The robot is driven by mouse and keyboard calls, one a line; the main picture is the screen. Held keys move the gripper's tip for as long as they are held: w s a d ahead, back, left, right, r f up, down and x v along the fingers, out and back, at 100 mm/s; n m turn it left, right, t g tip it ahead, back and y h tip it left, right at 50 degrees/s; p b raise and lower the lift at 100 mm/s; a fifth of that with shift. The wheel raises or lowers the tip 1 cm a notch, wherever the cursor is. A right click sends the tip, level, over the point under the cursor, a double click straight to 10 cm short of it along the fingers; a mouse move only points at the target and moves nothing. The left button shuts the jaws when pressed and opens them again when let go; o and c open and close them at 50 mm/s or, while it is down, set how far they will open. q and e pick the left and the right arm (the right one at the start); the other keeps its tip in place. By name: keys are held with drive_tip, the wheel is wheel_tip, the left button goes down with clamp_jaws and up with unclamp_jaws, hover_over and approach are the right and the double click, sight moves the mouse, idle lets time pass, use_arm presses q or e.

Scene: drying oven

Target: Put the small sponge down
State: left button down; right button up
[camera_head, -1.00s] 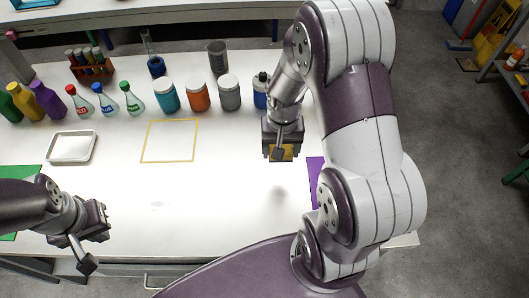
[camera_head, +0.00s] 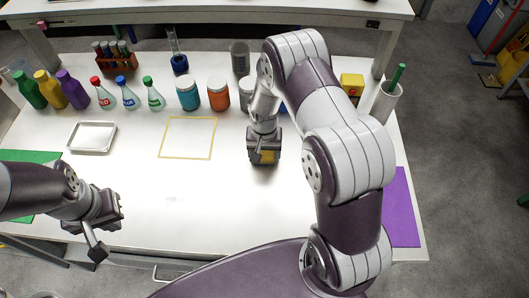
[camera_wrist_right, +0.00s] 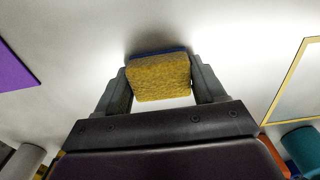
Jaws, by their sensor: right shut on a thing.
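The small sponge (camera_head: 267,157) is yellow. In the right wrist view the sponge (camera_wrist_right: 160,77) shows a blue layer along its far edge. My right gripper (camera_head: 265,153) is shut on it, with one finger on each side. It is over the white table, right of the yellow taped square (camera_head: 187,158). A dark shadow lies close around the sponge; I cannot tell whether it touches the table. My left gripper (camera_head: 107,230) is over the table's front left part with nothing visible in it; its finger gap is unclear.
Jars (camera_head: 217,95), flasks (camera_head: 128,98) and bottles (camera_head: 72,92) line the back. A metal tray (camera_head: 92,150) is left of the square. A purple mat (camera_head: 401,215) lies at the right edge. The square and the front middle are clear.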

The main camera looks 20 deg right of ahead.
sight(264, 154)
drive_tip(key=shift+f, duration=0.2)
drive_tip(key=o, duration=0.9)
drive_tip(key=shift+o, duration=0.2)
wheel_tip(264, 154, up, 12)
drive_tip(key=r, duration=0.1)
drive_tip(key=s+a+r+n, duration=0.1)
drive_tip(key=s+r+n, duration=0.1)
drive_tip(key=s, duration=0.4)
drive_tip(key=s+a+r+n+t, duration=0.1)
drive_tip(key=s+r+n, duration=0.1)
drive_tip(key=s, duration=0.5)
drive_tip(key=shift+s+a+r+n+b, duration=0.3)
drive_tip(key=shift+r+n, duration=0.1)
drive_tip(key=shift+n, duration=0.3)
